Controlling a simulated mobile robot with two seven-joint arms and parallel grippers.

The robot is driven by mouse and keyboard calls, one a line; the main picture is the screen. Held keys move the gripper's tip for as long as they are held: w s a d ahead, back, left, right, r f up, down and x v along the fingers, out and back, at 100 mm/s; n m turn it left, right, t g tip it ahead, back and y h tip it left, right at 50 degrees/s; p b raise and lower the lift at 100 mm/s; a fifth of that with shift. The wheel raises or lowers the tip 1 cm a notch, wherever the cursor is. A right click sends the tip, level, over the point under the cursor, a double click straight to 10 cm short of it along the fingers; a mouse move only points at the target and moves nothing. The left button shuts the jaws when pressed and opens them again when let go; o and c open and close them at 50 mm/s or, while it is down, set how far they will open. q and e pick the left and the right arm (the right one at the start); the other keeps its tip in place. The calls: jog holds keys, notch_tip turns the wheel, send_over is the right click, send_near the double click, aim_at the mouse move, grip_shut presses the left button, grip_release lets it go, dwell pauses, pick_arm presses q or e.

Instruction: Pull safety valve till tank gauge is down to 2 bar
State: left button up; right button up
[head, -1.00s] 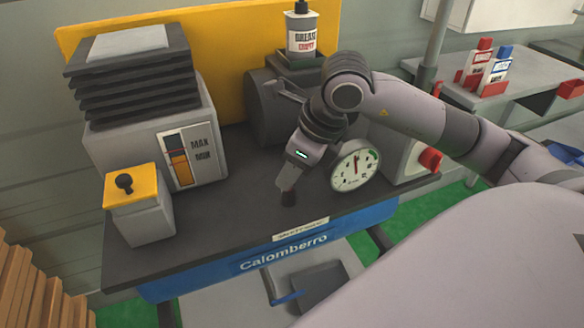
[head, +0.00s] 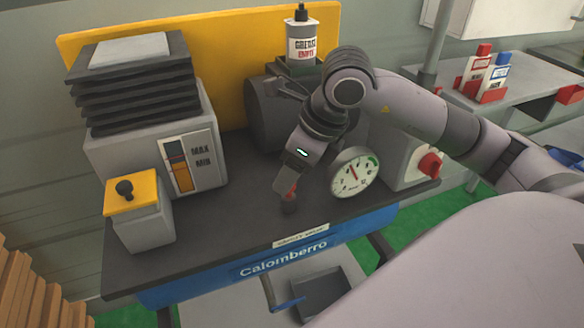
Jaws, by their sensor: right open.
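A round white gauge (head: 343,184) with a green arc on its rim faces me on the compressor bench. Its red needle points up and left; its numbers are too small to read. The fingers hide part of the valve. My left gripper is out of view.
On the bench (head: 215,240) stand a ribbed grey unit (head: 150,140) with a MAX/MIN level window and a yellow-topped box (head: 135,195) with a black knob. A red knob (head: 430,165) is right of the gauge. A grease bottle (head: 302,40) stands behind my arm.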

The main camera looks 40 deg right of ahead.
jog(key=v, duration=0.7)
jog(key=shift+s, duration=0.1)
dwell(0.5)
